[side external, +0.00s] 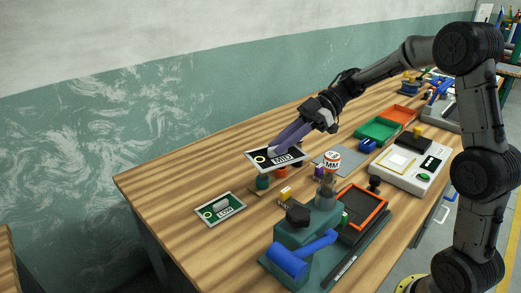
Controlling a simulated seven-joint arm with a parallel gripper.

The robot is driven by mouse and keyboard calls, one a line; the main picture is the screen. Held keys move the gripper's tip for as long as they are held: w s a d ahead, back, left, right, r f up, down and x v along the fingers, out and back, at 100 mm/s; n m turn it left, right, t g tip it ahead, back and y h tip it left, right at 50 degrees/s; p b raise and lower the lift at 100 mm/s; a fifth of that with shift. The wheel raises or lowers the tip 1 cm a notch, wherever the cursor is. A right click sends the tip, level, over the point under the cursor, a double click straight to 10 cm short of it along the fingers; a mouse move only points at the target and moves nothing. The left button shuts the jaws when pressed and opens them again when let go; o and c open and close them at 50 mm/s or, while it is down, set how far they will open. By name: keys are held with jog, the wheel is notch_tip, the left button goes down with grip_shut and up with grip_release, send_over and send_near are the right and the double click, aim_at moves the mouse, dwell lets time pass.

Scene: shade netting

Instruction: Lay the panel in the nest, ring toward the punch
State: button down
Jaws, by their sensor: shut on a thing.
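My gripper (282,144) is shut on a dark panel (291,161) with a white border and pale lettering. The panel is held nearly flat at the middle of the table, and a pale ring (260,159) shows at its left end. Under it is a small wooden base with a teal post (262,183), partly hidden by the panel; I cannot tell whether they touch. The teal punch (303,231), with a black knob and a blue lever, stands nearer the camera. I cannot tell for sure which fixture is the nest.
An orange-rimmed tray (384,205) is right of the punch. A scale-like device (425,178), a green tray (366,134) and an orange tray (399,109) stand farther right. The table's far-left area is clear.

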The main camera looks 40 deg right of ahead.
jog(key=s+d+n+g, duration=0.1)
jog(key=s+d+g, duration=0.1)
jog(key=s+d, duration=0.55)
jog(key=n+g, duration=0.1)
jog(key=n, duration=0.1)
send_over(359, 204)
notch_tip(359, 204, down, 10)
jog(key=shift+f, duration=0.35)
jog(key=shift+f, duration=3.15)
jog(key=shift+f, duration=0.3)
jog(key=c, duration=0.7)
grip_release()
jog(key=shift+c, duration=0.2)
